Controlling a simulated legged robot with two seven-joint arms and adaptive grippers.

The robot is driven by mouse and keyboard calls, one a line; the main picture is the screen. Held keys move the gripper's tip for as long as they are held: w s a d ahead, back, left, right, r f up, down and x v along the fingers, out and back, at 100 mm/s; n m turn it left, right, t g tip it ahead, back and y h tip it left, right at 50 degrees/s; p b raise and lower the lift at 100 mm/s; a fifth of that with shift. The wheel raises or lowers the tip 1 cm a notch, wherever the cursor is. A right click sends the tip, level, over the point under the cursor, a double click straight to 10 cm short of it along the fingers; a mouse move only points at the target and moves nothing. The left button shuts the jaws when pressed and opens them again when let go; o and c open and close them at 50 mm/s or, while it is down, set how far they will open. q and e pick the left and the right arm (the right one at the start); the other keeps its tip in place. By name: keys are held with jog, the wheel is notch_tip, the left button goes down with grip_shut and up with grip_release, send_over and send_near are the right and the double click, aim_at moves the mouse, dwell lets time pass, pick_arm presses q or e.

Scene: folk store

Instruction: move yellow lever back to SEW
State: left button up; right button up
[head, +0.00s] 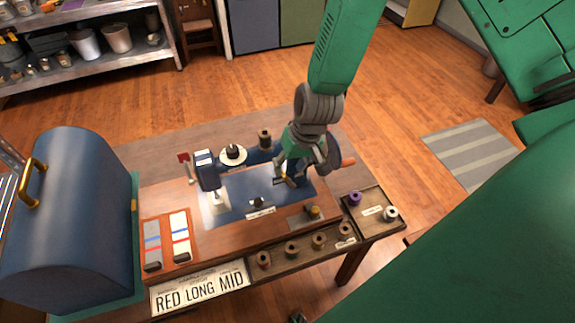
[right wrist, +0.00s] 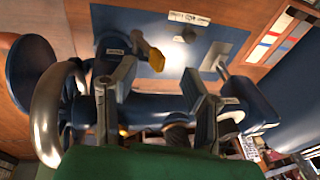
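The blue sewing machine (head: 206,172) stands on a wooden table, with a blue bed plate (head: 235,200). In the right wrist view, a short yellow lever (right wrist: 157,60) sticks out from a dark pivot beside a small white label (right wrist: 115,52), whose text is too small to read. My right gripper (head: 288,178) is over the right end of the machine. In the right wrist view its two fingers (right wrist: 158,82) are spread, with the yellow lever showing in the gap beyond them. I cannot tell whether either finger touches the lever. My left gripper is not in view.
A blue domed case (head: 70,220) with a brass handle stands at the left. A card tray (head: 150,264), a RED LONG MID sign (head: 199,288) and a rack of several spools (head: 291,249) line the front. A purple spool (head: 354,198) sits in the right tray.

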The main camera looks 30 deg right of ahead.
jog(key=p+v, duration=0.4)
jog(key=v, duration=0.1)
dwell(0.5)
dwell(0.4)
jog(key=s+d+f+n+g+h+b, duration=0.1)
jog(key=s+f, duration=0.4)
jog(key=s, duration=0.7)
jog(key=s+f+n+g+h, duration=0.1)
jog(key=s+f, duration=0.4)
jog(key=s, duration=0.7)
notch_tip(320, 180, down, 17)
jog(key=w+n+b, duration=0.1)
jog(key=w+b, duration=0.1)
jog(key=b, duration=1.5)
jog(key=shift+w+a+r, duration=0.2)
jog(key=shift+w+a, duration=0.05)
jog(key=shift+a, duration=0.2)
